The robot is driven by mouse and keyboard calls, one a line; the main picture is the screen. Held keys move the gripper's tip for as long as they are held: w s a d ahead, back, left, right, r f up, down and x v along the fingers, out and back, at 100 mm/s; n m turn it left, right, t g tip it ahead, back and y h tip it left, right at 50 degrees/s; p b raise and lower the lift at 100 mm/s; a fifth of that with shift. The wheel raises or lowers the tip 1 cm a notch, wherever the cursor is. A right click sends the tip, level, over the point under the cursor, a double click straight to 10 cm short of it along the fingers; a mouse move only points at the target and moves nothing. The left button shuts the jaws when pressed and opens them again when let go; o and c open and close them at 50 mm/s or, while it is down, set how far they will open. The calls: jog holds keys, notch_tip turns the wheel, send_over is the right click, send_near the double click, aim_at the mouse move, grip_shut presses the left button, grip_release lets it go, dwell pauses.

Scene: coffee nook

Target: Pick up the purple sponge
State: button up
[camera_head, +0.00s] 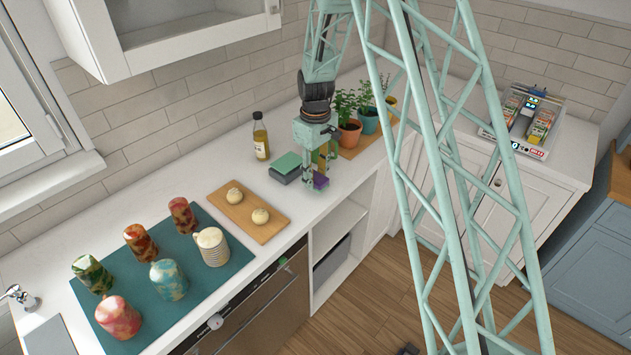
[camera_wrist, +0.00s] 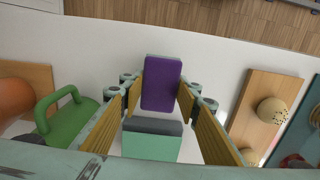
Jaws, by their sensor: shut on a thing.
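The purple sponge (camera_wrist: 161,83) is between the yellow-padded fingers of my gripper (camera_wrist: 160,97) in the wrist view. The fingers are shut on its two long sides. In the head view my gripper (camera_head: 320,164) points down over the counter near its front edge, and the purple sponge (camera_head: 320,182) shows at the fingertips. I cannot tell whether the sponge touches the counter. A green-topped grey block (camera_head: 286,164) lies just left of my gripper; it also shows below the sponge in the wrist view (camera_wrist: 152,145).
Potted herbs (camera_head: 348,131) stand close behind and right of my gripper. An oil bottle (camera_head: 260,137) stands behind the block. A wooden board (camera_head: 235,212) with two round buns and a teal mat (camera_head: 223,264) with several cups lie left. A green handled object (camera_wrist: 68,118) is nearby.

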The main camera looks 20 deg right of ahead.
jog(key=shift+s+r, duration=0.1)
jog(key=shift+r, duration=0.4)
jog(key=s+a+r+b, duration=0.1)
jog(key=s+a, duration=0.1)
jog(key=s, duration=1.3)
jog(key=shift+s+r, duration=0.2)
jog(key=shift+s, duration=0.15)
jog(key=shift+o, duration=0.9)
jog(key=shift+c, duration=1.2)
jog(key=shift+w, duration=0.15)
